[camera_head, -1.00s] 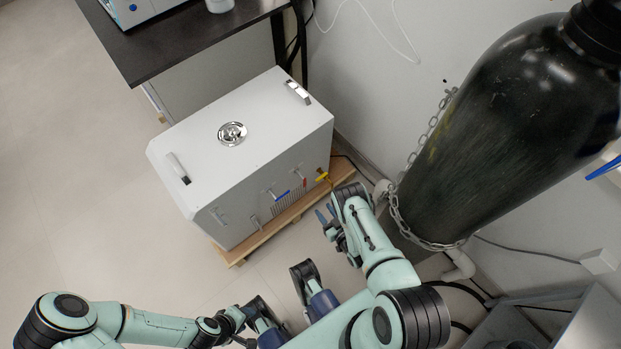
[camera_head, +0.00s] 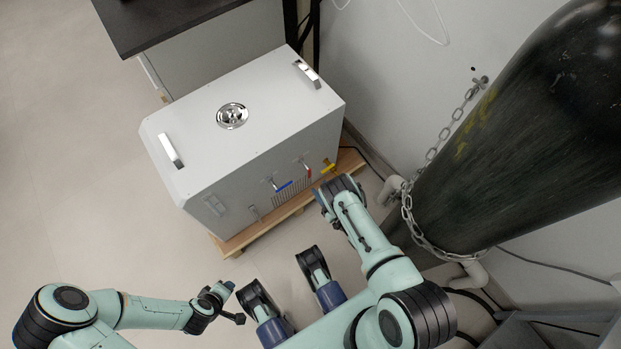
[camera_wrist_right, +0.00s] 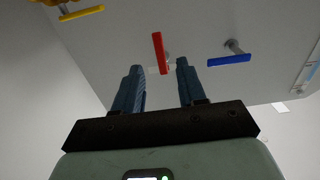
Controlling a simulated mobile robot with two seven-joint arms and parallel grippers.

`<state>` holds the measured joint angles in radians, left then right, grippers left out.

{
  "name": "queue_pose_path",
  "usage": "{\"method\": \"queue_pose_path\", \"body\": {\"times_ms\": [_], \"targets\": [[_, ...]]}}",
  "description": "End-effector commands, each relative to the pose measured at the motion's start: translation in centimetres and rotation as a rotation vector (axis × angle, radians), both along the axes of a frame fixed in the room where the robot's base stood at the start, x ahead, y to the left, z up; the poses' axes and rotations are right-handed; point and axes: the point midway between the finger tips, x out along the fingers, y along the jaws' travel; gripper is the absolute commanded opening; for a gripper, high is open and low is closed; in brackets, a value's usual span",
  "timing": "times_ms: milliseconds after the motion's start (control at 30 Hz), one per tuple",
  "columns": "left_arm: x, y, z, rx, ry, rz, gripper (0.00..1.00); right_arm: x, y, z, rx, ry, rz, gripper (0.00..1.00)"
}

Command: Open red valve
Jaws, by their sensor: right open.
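The red valve (camera_head: 308,171) is a small lever on the front face of the white distiller box (camera_head: 245,135). It sits between the blue lever (camera_head: 284,186) and the yellow valve (camera_head: 328,166). In the right wrist view the red valve (camera_wrist_right: 159,50) is a straight bar showing between my two fingertips; contact cannot be told. My right gripper (camera_wrist_right: 160,70) is open, with dark blue fingers pointing at the box face. In the head view the right gripper (camera_head: 322,202) is partly hidden by its arm. My left gripper (camera_head: 236,302) is low and away from the box.
The box stands on a wooden pallet (camera_head: 237,243). A large dark gas cylinder (camera_head: 500,150) held by a chain (camera_head: 440,140) stands to the right of my right arm. A dark table (camera_head: 150,22) is behind. The floor at left is clear.

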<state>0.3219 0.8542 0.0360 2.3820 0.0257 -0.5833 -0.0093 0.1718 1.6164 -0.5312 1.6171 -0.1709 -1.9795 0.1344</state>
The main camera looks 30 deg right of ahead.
Motion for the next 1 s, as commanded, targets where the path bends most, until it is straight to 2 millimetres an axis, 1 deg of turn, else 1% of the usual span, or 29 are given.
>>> {"method": "queue_pose_path", "body": {"times_ms": [33,200,300,500,733,767,800,867,900,1000], "targets": [[0.3,0.1,-0.4,0.004,-0.006,0.003,0.43,1.4,0.1,0.1,0.000,-0.009,0.002,0.40],[1.6,0.8,-1.0,0.020,-0.041,0.016,0.43,4.3,0.4,0.2,0.001,-0.008,0.001,0.40],[0.8,0.9,-1.7,0.019,-0.016,0.016,0.43,5.4,0.4,0.2,-0.001,-0.006,0.001,0.40],[0.2,0.9,-2.1,0.018,0.005,0.016,0.43,6.4,0.5,0.2,-0.001,-0.005,0.001,0.40],[0.1,0.9,-2.1,0.017,0.006,0.017,0.43,6.4,0.5,0.3,0.000,-0.004,0.000,0.40],[0.1,1.0,-2.1,0.017,0.006,0.017,0.43,6.4,0.5,0.3,0.000,-0.004,0.000,0.34],[0.1,0.9,-2.1,0.017,0.005,0.016,0.43,6.4,0.5,0.3,0.000,-0.004,0.000,0.21],[0.1,0.9,-2.1,0.017,0.005,0.016,0.43,6.4,0.5,0.3,0.000,-0.004,0.000,0.01],[0.1,0.9,-2.1,0.017,0.005,0.016,0.43,6.4,0.5,0.2,0.000,-0.004,0.000,0.00],[0.2,0.9,-2.1,0.017,0.005,0.016,0.43,6.4,0.5,0.2,0.000,-0.004,0.000,0.00]]}}
